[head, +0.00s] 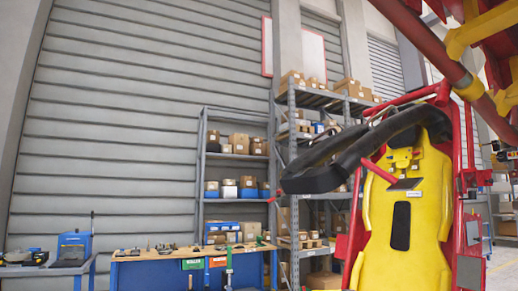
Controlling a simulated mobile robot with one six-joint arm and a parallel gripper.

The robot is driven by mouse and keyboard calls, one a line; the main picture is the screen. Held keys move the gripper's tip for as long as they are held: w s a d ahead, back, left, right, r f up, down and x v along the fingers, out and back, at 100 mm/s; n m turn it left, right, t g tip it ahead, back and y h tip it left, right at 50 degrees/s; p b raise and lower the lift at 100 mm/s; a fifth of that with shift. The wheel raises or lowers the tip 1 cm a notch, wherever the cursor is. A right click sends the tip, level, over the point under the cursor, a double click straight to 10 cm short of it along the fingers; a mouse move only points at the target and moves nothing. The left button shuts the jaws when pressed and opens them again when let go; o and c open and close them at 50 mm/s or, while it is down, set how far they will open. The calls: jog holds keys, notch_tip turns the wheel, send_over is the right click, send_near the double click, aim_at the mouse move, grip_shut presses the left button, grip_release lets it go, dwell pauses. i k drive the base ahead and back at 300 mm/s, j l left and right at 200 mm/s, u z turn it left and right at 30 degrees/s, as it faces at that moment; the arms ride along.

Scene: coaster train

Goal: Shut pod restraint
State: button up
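The pod is a yellow seat (376,262) in a red frame (466,140) at the right of the head view. Its restraint (335,165) is a thick black padded bar. It is raised and reaches from the top of the seat out to the left, clear of the seat front. A red rod (378,171) runs from below the bar toward the seat. A yellow bracket (403,158) shows at the headrest, and a black pad (401,226) is on the backrest. The lower seat is cut off by the frame edge. My gripper is not in view.
Red and yellow beams (425,42) cross the upper right above the seat. Metal shelves (238,157) with boxes and a blue workbench (150,274) with tools stand along the grey wall behind. A blue machine (74,247) is at the lower left. The space left of the restraint looks open.

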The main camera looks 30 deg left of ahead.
aim_at(302, 176)
jog(key=i+j+u, duration=0.15)
jog(key=j, duration=0.2)
jog(key=i+j+u, duration=0.15)
jog(key=j, duration=0.2)
jog(key=i+j+u, duration=0.25)
jog(key=i+j, duration=0.55)
jog(key=i, duration=0.3)
jog(key=u, duration=0.05)
